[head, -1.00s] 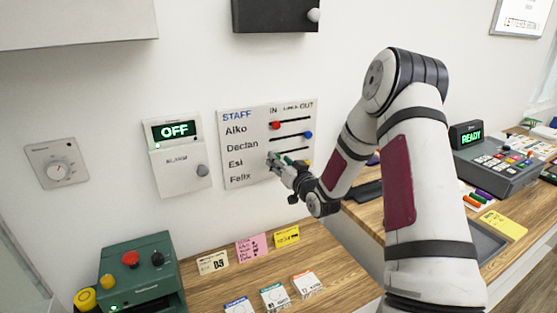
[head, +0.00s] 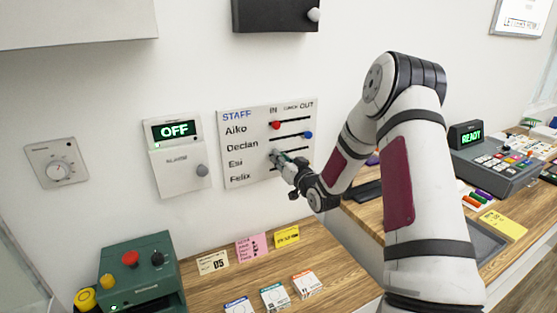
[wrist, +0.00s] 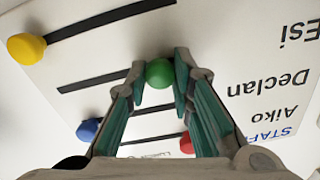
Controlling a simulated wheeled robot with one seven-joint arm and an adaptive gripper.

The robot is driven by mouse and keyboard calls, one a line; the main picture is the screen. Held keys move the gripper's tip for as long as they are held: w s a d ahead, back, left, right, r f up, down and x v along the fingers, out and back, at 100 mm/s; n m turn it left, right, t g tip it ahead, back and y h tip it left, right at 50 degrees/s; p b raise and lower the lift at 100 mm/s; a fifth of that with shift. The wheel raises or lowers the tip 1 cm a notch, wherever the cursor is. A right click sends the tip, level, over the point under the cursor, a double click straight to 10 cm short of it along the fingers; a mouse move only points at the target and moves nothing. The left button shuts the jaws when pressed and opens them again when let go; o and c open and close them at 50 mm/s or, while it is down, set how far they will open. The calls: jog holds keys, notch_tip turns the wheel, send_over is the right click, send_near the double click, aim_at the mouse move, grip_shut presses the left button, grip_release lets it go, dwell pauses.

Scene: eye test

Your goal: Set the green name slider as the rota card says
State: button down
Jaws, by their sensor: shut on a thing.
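The staff panel (head: 238,178) hangs on the wall, with names Aiko, Declan, Esi and Felix and columns headed IN, LUNCH and OUT. My gripper (head: 281,157) is at its third row, Esi's. In the wrist view, where the panel is upside down, my gripper (wrist: 159,77) is shut on the green slider knob (wrist: 159,72). The knob stands nearer the IN end, with bare slot toward the OUT end. In the head view my fingers hide it. Upright cards, cream (head: 212,262), pink (head: 252,247) and yellow (head: 286,236), stand below; I cannot tell which is the rota card.
The red knob (wrist: 187,144) is at IN; the blue (wrist: 88,130) and yellow (wrist: 26,47) knobs are at OUT, close to my fingers' rows. An alarm box (head: 178,172) reading OFF is left of the panel. A green machine (head: 130,270) stands at lower left.

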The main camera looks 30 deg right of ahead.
aim_at(306, 147)
jog(key=d, duration=1.1)
jog(key=shift+d+b, duration=0.1)
jog(key=shift+b, duration=0.3)
jog(key=c, duration=1.4)
grip_release()
jog(key=shift+d, duration=0.15)
jog(key=shift+s, duration=0.1)
jog(key=s, duration=1.2)
jog(key=shift+w, duration=0.1)
